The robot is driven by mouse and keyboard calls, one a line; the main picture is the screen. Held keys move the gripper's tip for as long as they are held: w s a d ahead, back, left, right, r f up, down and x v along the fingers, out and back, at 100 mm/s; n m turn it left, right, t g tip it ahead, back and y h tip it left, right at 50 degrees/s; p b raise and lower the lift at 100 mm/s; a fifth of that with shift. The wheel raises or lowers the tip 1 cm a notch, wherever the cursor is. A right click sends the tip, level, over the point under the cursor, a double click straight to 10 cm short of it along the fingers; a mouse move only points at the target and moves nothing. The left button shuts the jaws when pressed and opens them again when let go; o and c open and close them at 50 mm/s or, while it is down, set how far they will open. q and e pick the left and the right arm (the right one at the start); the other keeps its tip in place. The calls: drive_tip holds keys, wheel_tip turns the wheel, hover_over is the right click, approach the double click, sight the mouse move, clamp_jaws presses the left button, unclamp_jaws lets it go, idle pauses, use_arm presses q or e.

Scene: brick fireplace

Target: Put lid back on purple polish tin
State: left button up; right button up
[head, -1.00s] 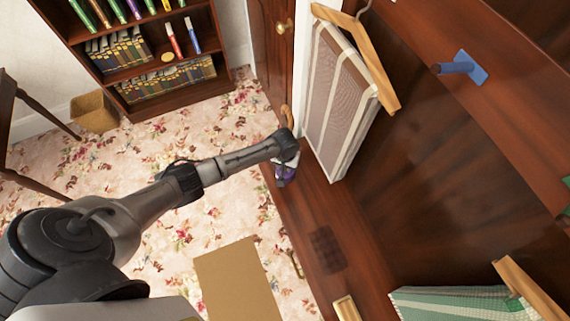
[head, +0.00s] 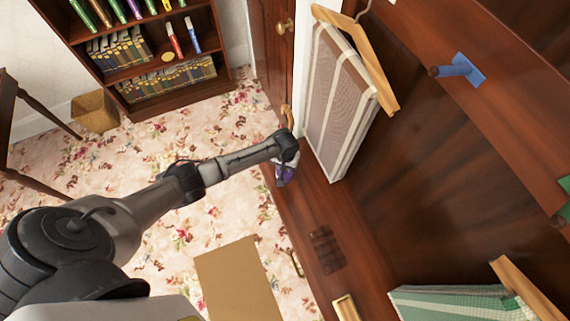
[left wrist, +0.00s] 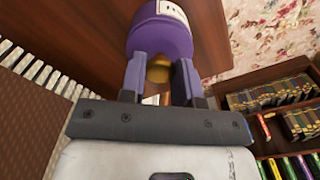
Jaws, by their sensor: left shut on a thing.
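The purple polish tin (left wrist: 160,36), with a white label, shows at the top of the left wrist view. My left gripper (left wrist: 160,74) is shut around a small gold piece (left wrist: 158,72), which looks like the lid, right against the tin in the picture. I cannot tell whether the lid touches the tin or is just short of it. In the head view, my left gripper (head: 284,172) is over the near left edge of the wooden ledge. A purple part of the tin (head: 287,169) shows there, mostly hidden by the gripper. My right gripper is in neither view.
Folded checked cloth on a wooden hanger (head: 340,95) hangs just right of the gripper. A blue peg (head: 460,68) is on the dark wood panel. A dark patch (head: 327,250) lies on the ledge (head: 310,210). A bookcase (head: 150,60) stands behind on floral carpet.

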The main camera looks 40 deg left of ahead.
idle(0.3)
use_arm(q)
drive_tip(key=o, duration=1)
drive_tip(key=shift+c, duration=0.2)
drive_tip(key=shift+o, duration=0.5)
drive_tip(key=o, duration=0.4)
drive_tip(key=shift+r, duration=0.1)
